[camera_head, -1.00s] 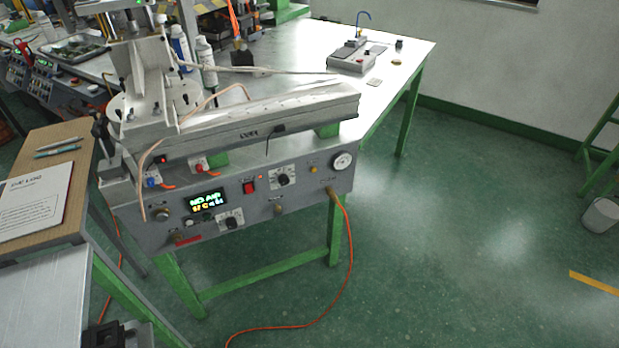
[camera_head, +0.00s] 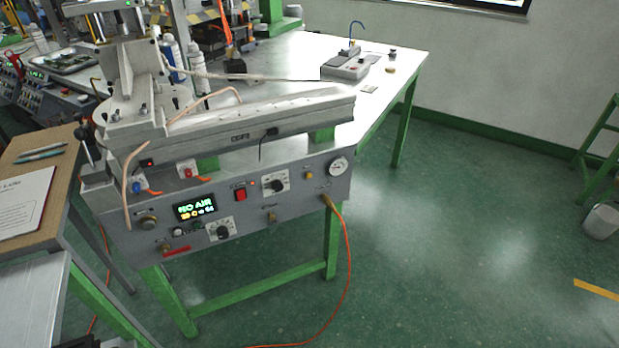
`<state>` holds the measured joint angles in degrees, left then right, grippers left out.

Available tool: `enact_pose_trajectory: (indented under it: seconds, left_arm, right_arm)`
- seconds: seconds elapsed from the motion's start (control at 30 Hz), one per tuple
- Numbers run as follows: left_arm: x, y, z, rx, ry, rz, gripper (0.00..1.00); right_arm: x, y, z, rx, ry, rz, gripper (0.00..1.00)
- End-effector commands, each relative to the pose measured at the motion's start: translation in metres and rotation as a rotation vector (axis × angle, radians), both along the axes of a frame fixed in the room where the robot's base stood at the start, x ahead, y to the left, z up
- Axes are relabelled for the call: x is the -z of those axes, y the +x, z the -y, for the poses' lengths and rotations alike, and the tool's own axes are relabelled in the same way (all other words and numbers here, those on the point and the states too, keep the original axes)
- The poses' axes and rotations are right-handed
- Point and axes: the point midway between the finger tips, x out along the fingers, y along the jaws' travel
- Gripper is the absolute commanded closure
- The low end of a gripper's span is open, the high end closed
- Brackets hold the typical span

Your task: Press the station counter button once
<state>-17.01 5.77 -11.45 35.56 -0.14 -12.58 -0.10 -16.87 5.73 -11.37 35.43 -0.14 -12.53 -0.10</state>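The injection station has a grey front panel (camera_head: 285,215) under a long pale machine body (camera_head: 250,115). The panel carries a lit display (camera_head: 195,207) whose top line reads "NO AIR", a red switch (camera_head: 240,195), black dials, small knobs, a yellow button (camera_head: 309,174) and a round gauge (camera_head: 338,166). A grey box (camera_head: 345,68) with a small red spot on top stands farther back on the table. The labels are too small to read, so I cannot tell which control is the counter button. Neither of my grippers can be made out.
A wooden-topped stand (camera_head: 50,208) with a printed sheet (camera_head: 22,200) and pens is at the left. An orange hose (camera_head: 347,270) runs from the panel to the floor. The green floor (camera_head: 460,250) at the right is open, with a grey bin (camera_head: 600,221) at the edge.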

Motion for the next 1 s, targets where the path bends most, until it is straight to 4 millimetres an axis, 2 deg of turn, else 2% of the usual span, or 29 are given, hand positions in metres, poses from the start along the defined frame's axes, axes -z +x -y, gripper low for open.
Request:
enact_pose_trajectory:
  seconds: [0.03,0.2,1.0]
  left_arm:
    - [0.0002,-0.0005,0.0001,0.000,0.000,-0.001,0.79]
    - [0.0005,-0.0024,-0.0003,0.000,0.001,-0.005,1.00]
    - [0.0006,-0.0028,-0.0001,-0.001,0.000,-0.006,1.00]
  right_arm:
    - [0.0001,-0.0012,0.0000,0.000,0.000,-0.002,0.64]
    - [0.0003,-0.0036,0.0002,0.000,0.000,-0.006,0.64]
    - [0.0005,-0.0050,0.0000,-0.001,-0.001,-0.009,0.64]
